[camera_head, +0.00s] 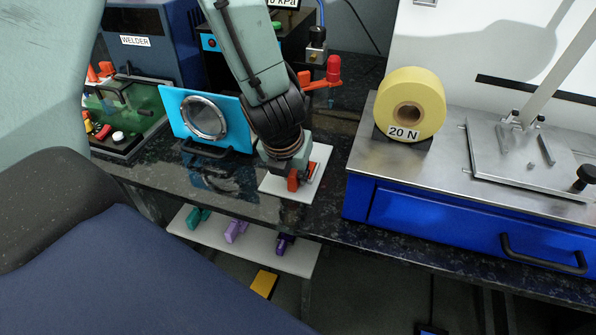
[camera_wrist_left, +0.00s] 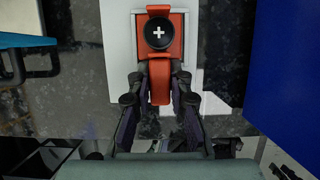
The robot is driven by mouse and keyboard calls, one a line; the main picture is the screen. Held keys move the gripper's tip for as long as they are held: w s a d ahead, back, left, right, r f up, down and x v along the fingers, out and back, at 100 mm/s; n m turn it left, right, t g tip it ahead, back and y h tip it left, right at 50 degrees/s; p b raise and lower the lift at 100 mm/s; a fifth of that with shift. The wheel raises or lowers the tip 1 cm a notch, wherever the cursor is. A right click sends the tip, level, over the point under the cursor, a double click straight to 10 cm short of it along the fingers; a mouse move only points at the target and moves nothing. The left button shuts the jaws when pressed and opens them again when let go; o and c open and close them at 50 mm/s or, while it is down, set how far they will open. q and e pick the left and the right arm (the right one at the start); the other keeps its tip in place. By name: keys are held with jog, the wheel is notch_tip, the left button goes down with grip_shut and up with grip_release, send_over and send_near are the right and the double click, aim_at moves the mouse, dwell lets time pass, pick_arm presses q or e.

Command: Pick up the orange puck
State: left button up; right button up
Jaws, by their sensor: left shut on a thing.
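The orange puck (camera_wrist_left: 175,48) lies on a white plate (camera_wrist_left: 199,22) in the left wrist view. It has a black disc with a white plus sign and a narrow orange tab towards me. My left gripper (camera_wrist_left: 160,86) is shut on this tab, with a dark finger on each side. In the head view, my left gripper (camera_head: 298,178) points down over the white plate (camera_head: 321,158) at the bench's front. Only small bits of the orange puck (camera_head: 293,184) show there; my wrist hides the rest. My right gripper is in neither view.
A blue cabinet (camera_head: 430,217) with a yellow "20 N" roll (camera_head: 428,90) stands right of the plate. A bright blue panel with a round ring (camera_head: 204,118) stands left. A lower shelf (camera_head: 262,253) holds coloured pieces. A red-topped fitting (camera_head: 333,68) is behind my wrist.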

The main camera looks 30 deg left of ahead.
pick_arm(q)
jog(key=shift+d, duration=0.1)
jog(key=shift+c, duration=0.5)
jog(key=shift+r, duration=0.1)
notch_tip(320, 180, up, 10)
jog(key=p, duration=0.8)
jog(key=shift+r+p, duration=1.8)
jog(key=shift+r, duration=0.15)
